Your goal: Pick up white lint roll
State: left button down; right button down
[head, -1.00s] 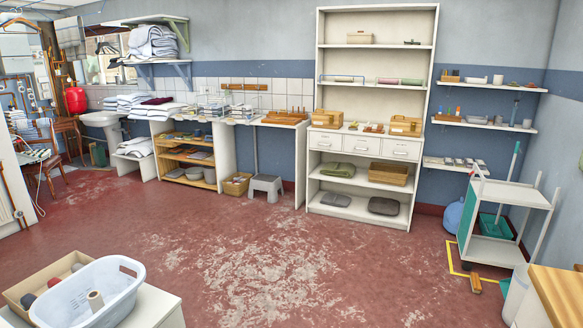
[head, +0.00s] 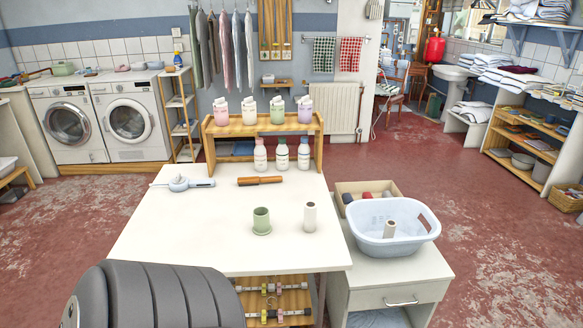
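A small upright white roll (head: 310,217) stands on the white table (head: 180,245), near its right edge. It looks like a lint roll. Just left of it is a green cup-like holder (head: 261,220). A second pale roll (head: 389,229) stands inside the light blue basin (head: 368,238) on the lower cabinet to the right; I cannot tell its kind for sure. An orange-brown cylinder with a handle (head: 260,180) lies farther back on the table. Neither of my grippers is in view.
A wooden rack (head: 212,128) with several bottles stands at the table's back edge. A grey tool (head: 182,184) lies at the back left. A cardboard box (head: 345,188) with dark and red rolls is behind the basin. The red floor (head: 480,240) right of the cabinet is clear.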

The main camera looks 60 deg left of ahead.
aim_at(311, 208)
jog(key=u, duration=1.65)
